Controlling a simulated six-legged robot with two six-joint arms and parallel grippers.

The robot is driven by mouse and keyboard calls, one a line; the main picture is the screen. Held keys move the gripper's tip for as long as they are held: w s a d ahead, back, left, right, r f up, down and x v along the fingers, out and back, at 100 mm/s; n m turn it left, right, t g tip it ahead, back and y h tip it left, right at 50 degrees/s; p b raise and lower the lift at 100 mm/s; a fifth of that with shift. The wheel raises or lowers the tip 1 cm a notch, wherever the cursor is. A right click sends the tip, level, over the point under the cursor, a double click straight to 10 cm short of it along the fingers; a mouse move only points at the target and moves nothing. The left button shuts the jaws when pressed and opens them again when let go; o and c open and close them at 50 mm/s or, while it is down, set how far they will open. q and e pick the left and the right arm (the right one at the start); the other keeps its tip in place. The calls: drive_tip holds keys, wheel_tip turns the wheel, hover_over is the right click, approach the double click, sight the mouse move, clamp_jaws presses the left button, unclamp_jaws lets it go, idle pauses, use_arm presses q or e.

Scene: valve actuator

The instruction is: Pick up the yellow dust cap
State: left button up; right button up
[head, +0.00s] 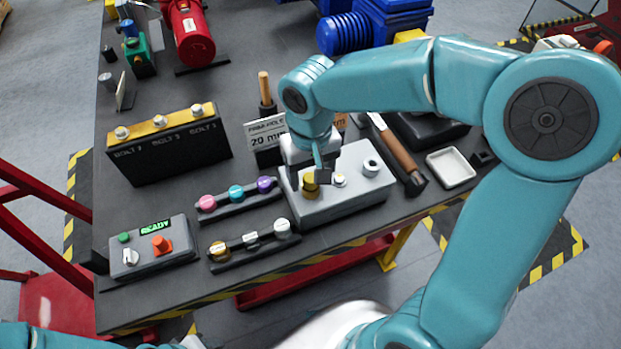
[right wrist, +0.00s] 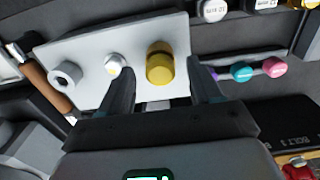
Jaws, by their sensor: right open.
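The yellow dust cap (head: 310,184) sits at the left end of a light grey block (head: 350,197) on the dark table. In the right wrist view the cap (right wrist: 160,64) is a short yellow cylinder with a dark band. My right gripper (head: 311,172) is open and empty, pointing down over the block's left end. In the right wrist view its two fingers stand on either side of the cap, apart from it. How far the tips reach down beside it is hard to tell. My left gripper is not in view.
On the same block are a small white knob (head: 339,180) and a grey ring (head: 371,167). Racks of coloured knobs (head: 237,194) lie to the left, near a control box (head: 154,246). A brown-handled tool (head: 397,150) and white tray (head: 450,168) lie right.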

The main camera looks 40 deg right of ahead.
drive_tip(key=shift+s, duration=0.1)
clamp_jaws()
